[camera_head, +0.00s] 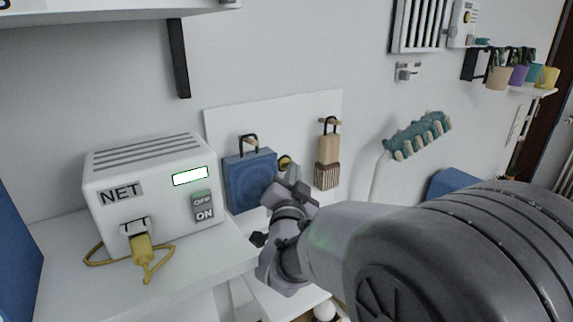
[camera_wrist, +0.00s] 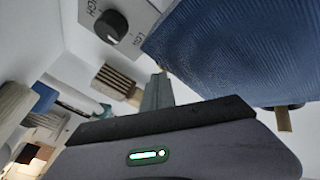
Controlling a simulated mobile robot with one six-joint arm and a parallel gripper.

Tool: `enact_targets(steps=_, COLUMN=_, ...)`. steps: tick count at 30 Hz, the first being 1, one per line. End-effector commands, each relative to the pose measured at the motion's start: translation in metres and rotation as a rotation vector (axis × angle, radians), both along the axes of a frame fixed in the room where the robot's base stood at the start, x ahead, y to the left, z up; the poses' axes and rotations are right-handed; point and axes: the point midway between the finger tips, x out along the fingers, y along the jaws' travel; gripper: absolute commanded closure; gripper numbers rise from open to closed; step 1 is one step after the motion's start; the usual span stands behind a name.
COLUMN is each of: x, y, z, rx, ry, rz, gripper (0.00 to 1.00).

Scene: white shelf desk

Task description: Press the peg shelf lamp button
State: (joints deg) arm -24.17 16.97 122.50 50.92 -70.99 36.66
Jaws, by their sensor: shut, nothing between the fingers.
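A white peg panel (camera_head: 225,120) is fixed to the wall behind the desk. A small round yellow-and-dark part (camera_head: 285,162) shows on it between a hanging blue item and a brush. I cannot tell for sure that it is the lamp button. My gripper (camera_head: 290,182) is shut and empty, just in front of and below this part, partly covering it. In the wrist view the closed fingers (camera_wrist: 158,88) point up beside the blue item (camera_wrist: 235,50). A small yellowish bit (camera_wrist: 161,67) shows at their tip; contact cannot be told.
The blue item (camera_head: 248,180) hangs close left of my gripper, the brush (camera_head: 328,155) close right. A white NET box (camera_head: 150,165) with OFF/ON switch stands left. A teal lamp-like piece (camera_head: 417,135) is at right. The wrist view shows a HIGH/LOW knob (camera_wrist: 111,26).

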Motion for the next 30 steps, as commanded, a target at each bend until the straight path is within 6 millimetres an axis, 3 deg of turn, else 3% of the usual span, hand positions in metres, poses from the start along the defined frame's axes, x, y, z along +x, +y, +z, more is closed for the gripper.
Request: enact_targets(steps=30, x=0.0075, y=0.005, z=-0.0001, rx=0.0, ry=0.0, rz=0.0, gripper=1.0)
